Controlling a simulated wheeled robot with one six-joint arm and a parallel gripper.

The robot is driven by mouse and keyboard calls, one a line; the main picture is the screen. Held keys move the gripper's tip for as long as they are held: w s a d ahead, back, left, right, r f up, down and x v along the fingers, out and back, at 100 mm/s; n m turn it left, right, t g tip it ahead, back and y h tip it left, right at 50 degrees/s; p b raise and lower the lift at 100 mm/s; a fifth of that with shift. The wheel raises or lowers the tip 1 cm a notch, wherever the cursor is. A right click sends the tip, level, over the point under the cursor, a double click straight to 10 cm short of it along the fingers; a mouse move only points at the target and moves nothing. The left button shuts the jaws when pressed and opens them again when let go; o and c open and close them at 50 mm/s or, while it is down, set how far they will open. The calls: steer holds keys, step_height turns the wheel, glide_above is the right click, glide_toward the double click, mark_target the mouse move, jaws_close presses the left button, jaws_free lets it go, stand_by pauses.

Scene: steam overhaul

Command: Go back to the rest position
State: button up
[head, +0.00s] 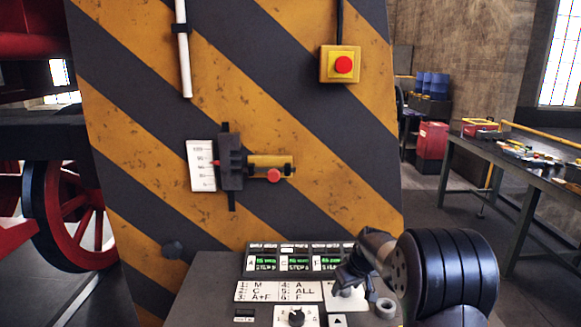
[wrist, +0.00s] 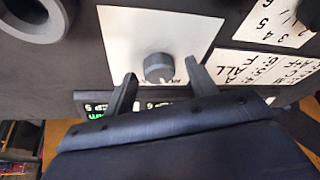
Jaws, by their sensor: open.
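My gripper (head: 347,288) is over the right part of the grey control console (head: 210,285), in front of the striped panel. In the wrist view my gripper (wrist: 160,70) is open, its two dark fingers apart. A dark round knob (wrist: 159,68) on a white plate (wrist: 125,30) appears between the fingertips, and nothing is seen gripped. I cannot tell whether the fingers touch the knob. In the head view my wrist and gripper hide most of that knob and part of its plate.
The console carries green displays (head: 298,264), a label plate (head: 278,291), another knob (head: 296,317) and a grey ring (head: 385,308). The striped panel (head: 300,130) behind holds a red button (head: 343,64) and a gauge with a lever (head: 230,165). A workbench (head: 520,175) stands right.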

steer(key=shift+a+m+h+p, duration=0.1)
steer(key=shift+m+h+p, duration=0.55)
steer(key=shift+m, duration=0.6)
steer(key=shift+a+m+h+p, duration=0.1)
steer(key=shift+m+h+p, duration=0.25)
steer(key=shift+m+p, duration=0.7)
steer(key=shift+a+m+h+p, duration=0.1)
steer(key=shift+m+h+p, duration=0.6)
steer(key=shift+m, duration=2.2)
steer(key=b+v, duration=0.2)
steer(key=v, duration=0.8)
steer(key=shift+a+r+h, duration=0.2)
steer(key=shift+a+h, duration=0.05)
steer(key=shift+h, duration=0.05)
